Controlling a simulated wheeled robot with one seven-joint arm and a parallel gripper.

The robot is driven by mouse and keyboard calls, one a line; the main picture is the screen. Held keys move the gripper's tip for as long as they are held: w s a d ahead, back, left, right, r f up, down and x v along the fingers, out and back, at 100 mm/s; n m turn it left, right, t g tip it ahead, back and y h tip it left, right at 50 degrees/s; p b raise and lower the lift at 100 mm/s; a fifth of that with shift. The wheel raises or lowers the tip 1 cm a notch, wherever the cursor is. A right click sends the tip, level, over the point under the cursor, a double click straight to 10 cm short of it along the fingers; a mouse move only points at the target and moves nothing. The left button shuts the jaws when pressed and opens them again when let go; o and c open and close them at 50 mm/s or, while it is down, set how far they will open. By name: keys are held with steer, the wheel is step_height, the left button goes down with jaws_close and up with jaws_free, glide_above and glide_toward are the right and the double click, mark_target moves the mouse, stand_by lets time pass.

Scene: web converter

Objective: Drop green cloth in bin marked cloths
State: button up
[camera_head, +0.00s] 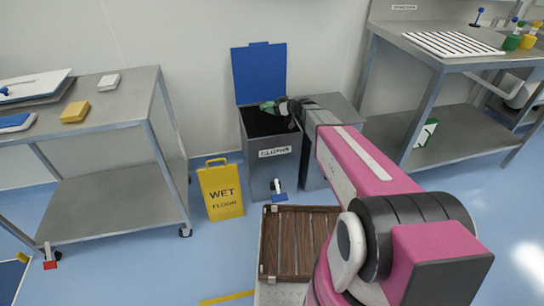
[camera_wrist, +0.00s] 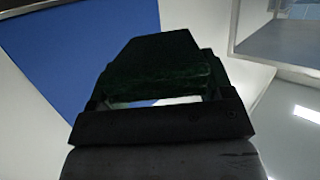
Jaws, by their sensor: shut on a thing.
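The green cloth (camera_wrist: 160,68) is a dark, folded block at the tips of my gripper (camera_wrist: 160,98) in the wrist view. My gripper is shut on it. In the head view the green cloth (camera_head: 268,106) shows small at the end of my arm, over the mouth of the grey bin labelled CLOTHS (camera_head: 262,170). The bin's blue lid (camera_head: 259,72) stands open against the wall side, and it fills the left of the wrist view (camera_wrist: 75,50). The inside of the bin is dark, so its contents cannot be seen.
A second grey bin (camera_head: 316,165) stands to the right, partly behind my arm. A yellow wet floor sign (camera_head: 220,191) is on the left. A steel trolley (camera_head: 110,130) stands left and a steel bench (camera_head: 440,60) right. A brown slatted box (camera_head: 295,240) is in front.

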steer(key=shift+a+f, duration=0.2)
steer(key=shift+f, duration=3.1)
steer(key=o, duration=0.9)
steer(key=shift+s+r, duration=0.15)
steer(key=shift+r, duration=2.1)
steer(key=s+a+r, duration=0.4)
steer(key=s+a, duration=0.1)
steer(key=s+a+r, duration=0.2)
steer(key=s+a, duration=0.1)
steer(key=shift+s+r, duration=0.1)
steer(key=shift+r, duration=0.2)
